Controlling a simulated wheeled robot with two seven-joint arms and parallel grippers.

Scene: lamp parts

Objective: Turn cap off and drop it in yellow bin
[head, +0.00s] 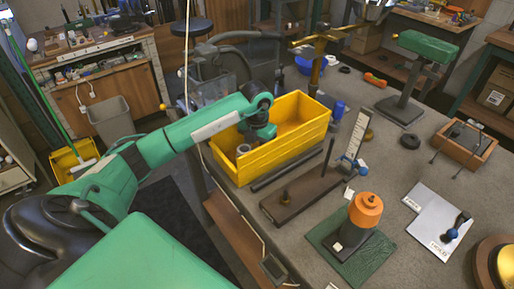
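The yellow bin (290,150) stands on the workbench near its left edge. My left arm reaches in from the left over the bin's near left corner. My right gripper is not in view.
A dark wooden fixture (305,196) with upright posts stands between the bin and the green mat. A white plate (432,218) lies to the right, with a brass round part (494,262) at the right edge. A green-topped stand (407,88) is behind.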

